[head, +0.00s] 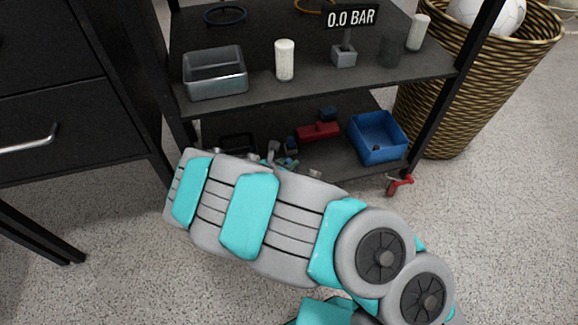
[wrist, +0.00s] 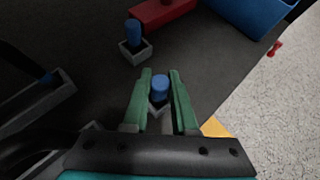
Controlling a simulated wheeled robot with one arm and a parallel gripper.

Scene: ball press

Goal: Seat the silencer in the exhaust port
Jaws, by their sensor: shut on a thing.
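In the wrist view, my gripper (wrist: 160,75) has its two green fingers closed on a blue cylindrical piece (wrist: 160,88), which looks like the silencer. A pale grey part shows just under it; whether they are joined cannot be told. A red block (wrist: 165,14), possibly the body with the exhaust port, lies ahead on the lower shelf; no port opening is clear. The red block (head: 318,132) also shows in the head view, right of my gripper (head: 285,163), which my arm mostly hides. A similar blue cylinder (wrist: 133,33) stands in a grey square holder left of the red block.
A blue bin (head: 378,141) stands right of the red block. A dark tray (head: 237,141) lies at the left of the lower shelf. The upper shelf (head: 320,78) is overhead, with a 0.0 BAR display (head: 351,18). A wicker basket (head: 470,80) stands at right.

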